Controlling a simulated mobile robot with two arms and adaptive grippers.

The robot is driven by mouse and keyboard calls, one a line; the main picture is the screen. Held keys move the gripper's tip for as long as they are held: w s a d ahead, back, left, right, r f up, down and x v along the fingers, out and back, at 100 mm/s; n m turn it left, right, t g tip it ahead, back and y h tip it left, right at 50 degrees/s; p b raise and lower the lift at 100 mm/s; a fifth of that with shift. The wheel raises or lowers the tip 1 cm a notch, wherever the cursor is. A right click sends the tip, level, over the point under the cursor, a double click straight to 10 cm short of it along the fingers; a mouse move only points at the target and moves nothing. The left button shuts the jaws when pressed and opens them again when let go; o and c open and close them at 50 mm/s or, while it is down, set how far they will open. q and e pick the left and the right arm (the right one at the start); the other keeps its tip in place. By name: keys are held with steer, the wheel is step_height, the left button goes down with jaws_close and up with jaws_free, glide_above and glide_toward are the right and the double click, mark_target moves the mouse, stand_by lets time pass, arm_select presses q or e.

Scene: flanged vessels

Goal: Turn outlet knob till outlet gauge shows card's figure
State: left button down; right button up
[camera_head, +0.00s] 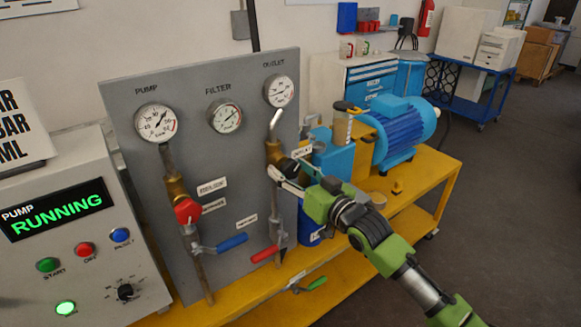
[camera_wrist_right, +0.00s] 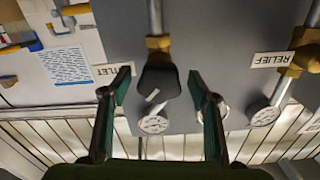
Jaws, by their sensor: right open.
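The outlet gauge (camera_head: 280,91) is at the panel's upper right under the OUTLET label; its reading is too small to tell. The black outlet knob (camera_head: 287,167) sits on the brass valve below it, partly hidden by my right gripper (camera_head: 291,174). In the wrist view the knob (camera_wrist_right: 158,80) bears a pale mark. My right gripper (camera_wrist_right: 160,83) is open, one finger either side of the knob, with visible gaps between. A white card (camera_head: 18,122) at the left edge is cut off; only "AR", "BAR" and "ML" show. My left gripper is out of view.
The grey panel (camera_head: 240,190) also carries pump and filter gauges and a red knob (camera_head: 187,210). Blue (camera_head: 232,242) and red (camera_head: 264,254) lever handles stick out below. A blue motor (camera_head: 402,130) stands right on the yellow bench (camera_head: 440,180). The floor at right is clear.

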steer(key=shift+w+a, duration=0.1)
steer(key=shift+w, duration=0.1)
steer(key=c, duration=1.1)
steer(key=shift+m, duration=0.3)
